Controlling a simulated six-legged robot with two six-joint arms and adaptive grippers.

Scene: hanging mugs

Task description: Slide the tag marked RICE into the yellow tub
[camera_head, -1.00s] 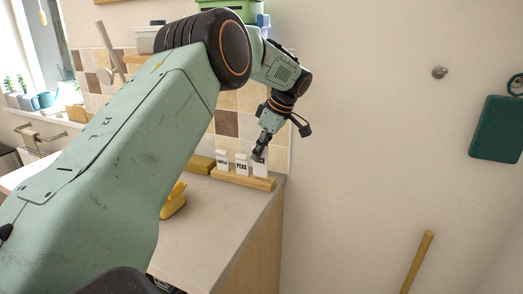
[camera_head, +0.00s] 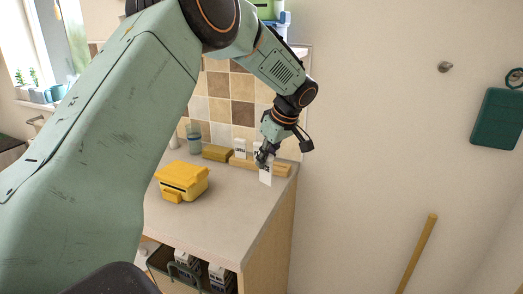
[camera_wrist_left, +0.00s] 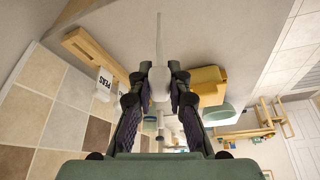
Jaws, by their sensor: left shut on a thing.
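The white tag (camera_head: 266,175) hangs upright from my left gripper (camera_head: 265,157), which is shut on it. It is clear of the wooden rack, and its lettering is too small to read now. In the left wrist view the tag (camera_wrist_left: 160,84) sits between the fingers (camera_wrist_left: 160,90), seen nearly edge-on. The yellow tub (camera_head: 182,180) stands on the counter, left of and nearer than the gripper; a yellow shape in the wrist view (camera_wrist_left: 208,82) appears to be it. My right gripper is not in view.
The wooden rack (camera_head: 281,170) at the back of the counter (camera_head: 218,209) holds other white tags (camera_head: 240,147), one reading PEAS in the wrist view (camera_wrist_left: 104,78). A mustard block (camera_head: 216,153) and a glass (camera_head: 194,139) stand behind the tub. The counter between tub and rack is clear.

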